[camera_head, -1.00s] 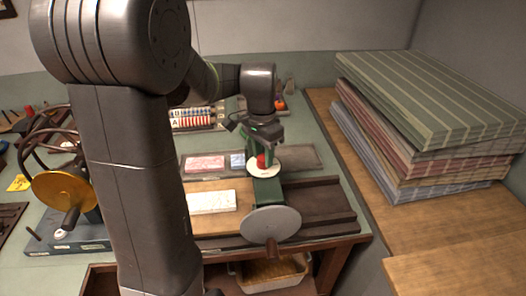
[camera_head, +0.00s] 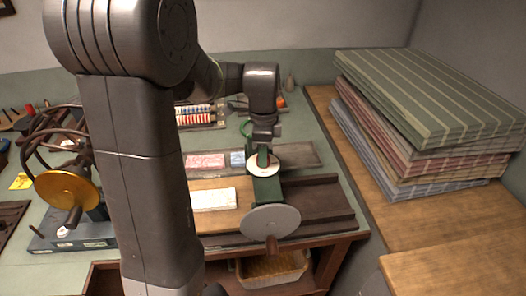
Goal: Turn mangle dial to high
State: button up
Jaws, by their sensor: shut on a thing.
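The mangle is a dark green machine (camera_head: 266,190) with a grey handwheel (camera_head: 270,221) on its near side, set across a dark rail bed on the bench. Its dial (camera_head: 254,170) is a round white disc on top. My gripper (camera_head: 263,157) points down over the dial, shut on the dial's knob. The fingers cover the knob, and its red part does not show now. The dial's markings are too small to read, so its setting cannot be told.
A white block (camera_head: 214,199) lies on a wooden board left of the mangle, with a pink block (camera_head: 205,160) behind. Folded striped cloths (camera_head: 430,110) are stacked at right. A brass wheel (camera_head: 66,197) stands at left. A basket (camera_head: 272,268) sits below.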

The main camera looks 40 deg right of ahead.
jog(key=shift+m, duration=0.3)
jog(key=o, duration=1)
jog(key=r, duration=1.4)
jog(key=shift+w+d+b, duration=0.2)
jog(key=shift+w+b, duration=0.05)
jog(key=shift+b, duration=0.1)
jog(key=shift+f, duration=0.15)
jog(key=f, duration=1.3)
jog(key=shift+s+a+f+p, duration=0.2)
jog(key=shift+s+f+p, duration=0.05)
jog(key=shift+f+p, duration=0.15)
